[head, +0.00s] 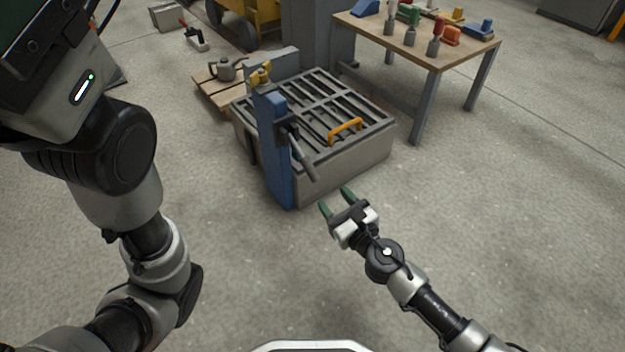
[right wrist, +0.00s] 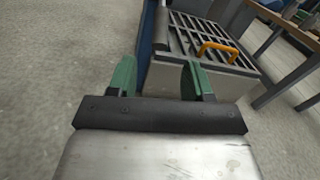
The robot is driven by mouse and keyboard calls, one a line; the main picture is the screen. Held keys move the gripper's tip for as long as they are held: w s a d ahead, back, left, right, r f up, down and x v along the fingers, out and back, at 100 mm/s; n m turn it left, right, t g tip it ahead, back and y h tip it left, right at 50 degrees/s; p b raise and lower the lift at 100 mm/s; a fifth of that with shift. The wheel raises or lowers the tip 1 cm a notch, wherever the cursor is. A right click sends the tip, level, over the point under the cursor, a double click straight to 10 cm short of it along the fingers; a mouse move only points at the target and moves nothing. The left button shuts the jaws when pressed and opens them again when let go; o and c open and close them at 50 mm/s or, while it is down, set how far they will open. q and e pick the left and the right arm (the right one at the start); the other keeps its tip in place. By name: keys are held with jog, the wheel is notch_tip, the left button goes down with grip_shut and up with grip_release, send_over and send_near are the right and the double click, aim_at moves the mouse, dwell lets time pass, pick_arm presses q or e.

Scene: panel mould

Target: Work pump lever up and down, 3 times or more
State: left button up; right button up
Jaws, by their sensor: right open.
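A blue pump post (head: 273,150) stands at the front left corner of a grated metal box. The pump lever (head: 302,155), a dark grey bar, comes off the post's bracket and slopes down to the right. My right gripper (head: 336,200) is open and empty, with green fingertips, just below and to the right of the lever's lower end, apart from it. In the right wrist view its two green fingers (right wrist: 160,78) stand apart with nothing between them. A part of the blue post shows there at the upper left (right wrist: 148,42). My left arm shows at the left, but its fingers do not.
The box (head: 350,165) has a dark grate top and an orange handle (head: 346,130). A wooden table (head: 440,55) with tools stands at the upper right. A pallet (head: 213,88) with a kettle-like can (head: 226,69) lies behind. The floor in front is clear.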

aim_at(317, 178)
jog(key=b+x, duration=0.2)
jog(key=x, duration=0.8)
grip_shut()
